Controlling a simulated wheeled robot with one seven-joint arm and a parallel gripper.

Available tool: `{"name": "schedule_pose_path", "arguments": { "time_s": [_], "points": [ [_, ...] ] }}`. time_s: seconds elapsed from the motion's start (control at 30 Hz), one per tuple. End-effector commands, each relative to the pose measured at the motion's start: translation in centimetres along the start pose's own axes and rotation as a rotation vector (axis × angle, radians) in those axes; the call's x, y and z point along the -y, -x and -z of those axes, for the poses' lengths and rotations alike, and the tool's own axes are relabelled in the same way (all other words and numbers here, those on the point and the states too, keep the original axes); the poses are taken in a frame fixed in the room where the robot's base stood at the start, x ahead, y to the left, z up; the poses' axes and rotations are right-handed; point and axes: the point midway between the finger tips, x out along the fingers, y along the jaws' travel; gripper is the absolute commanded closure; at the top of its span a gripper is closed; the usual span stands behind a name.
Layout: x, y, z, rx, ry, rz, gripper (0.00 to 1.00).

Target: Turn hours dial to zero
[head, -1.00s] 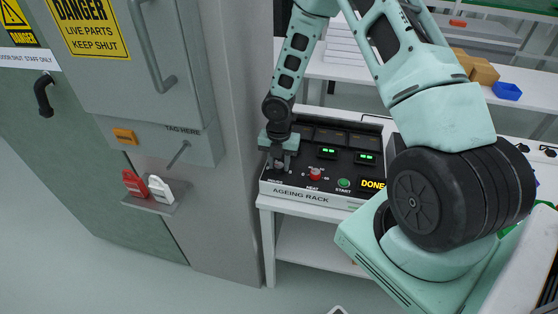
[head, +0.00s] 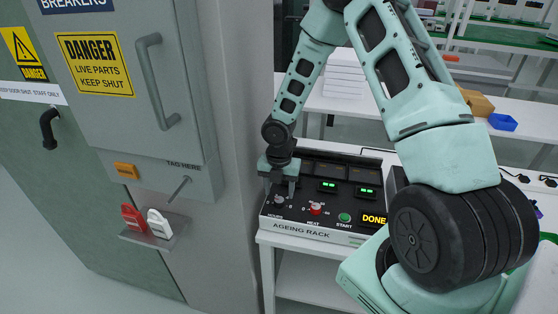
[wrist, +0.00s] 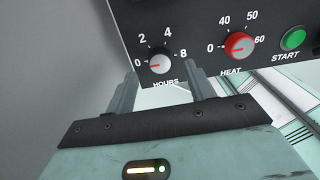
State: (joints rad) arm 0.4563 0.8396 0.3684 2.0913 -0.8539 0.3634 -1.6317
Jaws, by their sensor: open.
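My gripper (head: 280,187) is above and close to the dial. In the wrist view, the fingers of my gripper (wrist: 163,76) are apart, one toward each side of the dial, with nothing between them. The dial looks clear of both fingers.
The red heat dial (head: 315,209), green start button (head: 344,217) and lit DONE display (head: 373,218) sit to the right on the panel. A grey cabinet (head: 190,60) stands close on the left. Red (head: 132,219) and white (head: 159,224) padlock-like tags rest on its small shelf.

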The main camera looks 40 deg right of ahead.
Motion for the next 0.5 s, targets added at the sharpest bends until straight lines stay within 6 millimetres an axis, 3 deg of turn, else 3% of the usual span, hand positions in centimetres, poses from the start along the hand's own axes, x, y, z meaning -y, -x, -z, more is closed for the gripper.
{"name": "schedule_pose_path", "arguments": {
  "time_s": [0.3, 0.5],
  "points": [
    [0.0, 7.8, -0.1, 0.005, -0.002, -0.003, 0.46],
    [0.0, 11.6, -0.1, 0.003, -0.001, -0.003, 0.46]
  ]
}}
